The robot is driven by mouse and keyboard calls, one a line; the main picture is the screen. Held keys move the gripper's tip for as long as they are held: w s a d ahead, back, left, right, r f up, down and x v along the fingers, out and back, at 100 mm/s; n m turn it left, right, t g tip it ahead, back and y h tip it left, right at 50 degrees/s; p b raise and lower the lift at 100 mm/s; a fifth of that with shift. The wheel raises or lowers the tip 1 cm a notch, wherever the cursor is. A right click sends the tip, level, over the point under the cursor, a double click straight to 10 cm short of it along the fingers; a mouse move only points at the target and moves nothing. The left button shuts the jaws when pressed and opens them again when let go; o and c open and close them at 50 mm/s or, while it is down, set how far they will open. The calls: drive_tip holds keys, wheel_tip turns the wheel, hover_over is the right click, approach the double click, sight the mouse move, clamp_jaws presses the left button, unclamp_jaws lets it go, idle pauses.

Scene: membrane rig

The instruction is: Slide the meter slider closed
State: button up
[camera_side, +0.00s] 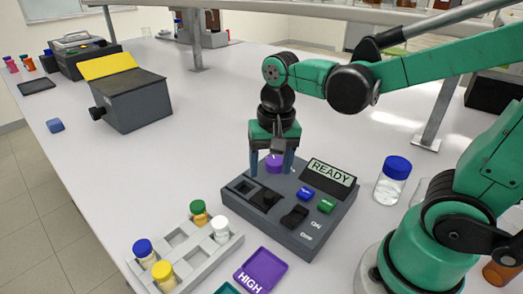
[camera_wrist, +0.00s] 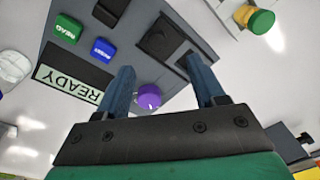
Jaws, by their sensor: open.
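The meter (camera_side: 288,232) is a dark grey box on the white table with a lit READY display (camera_side: 330,172). Its black slider (camera_side: 264,200) lies on the top face beside an open recess (camera_side: 243,187); the slider also shows in the wrist view (camera_wrist: 160,40). A purple knob (camera_side: 274,164) stands at the meter's back part. My gripper (camera_side: 272,170) is open and empty, pointing down over that back part. Its blue fingers (camera_wrist: 158,68) appear on either side of the knob in both views. I cannot tell whether they touch the meter.
A blue button (camera_side: 306,194), a green button (camera_side: 327,206) and an ON/OFF switch (camera_side: 295,216) sit right of the slider. A vial rack (camera_side: 185,250) stands left, a blue-capped jar (camera_side: 392,181) right, and a purple HIGH tray (camera_side: 261,271) in front.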

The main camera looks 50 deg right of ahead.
sight(269, 193)
drive_tip(key=shift+f+m+g, duration=0.35)
drive_tip(key=shift+m+g, duration=0.15)
drive_tip(key=shift+m, duration=0.1)
drive_tip(key=shift+f, duration=2.7)
clamp_jaws()
drive_tip(key=shift+w, duration=0.1)
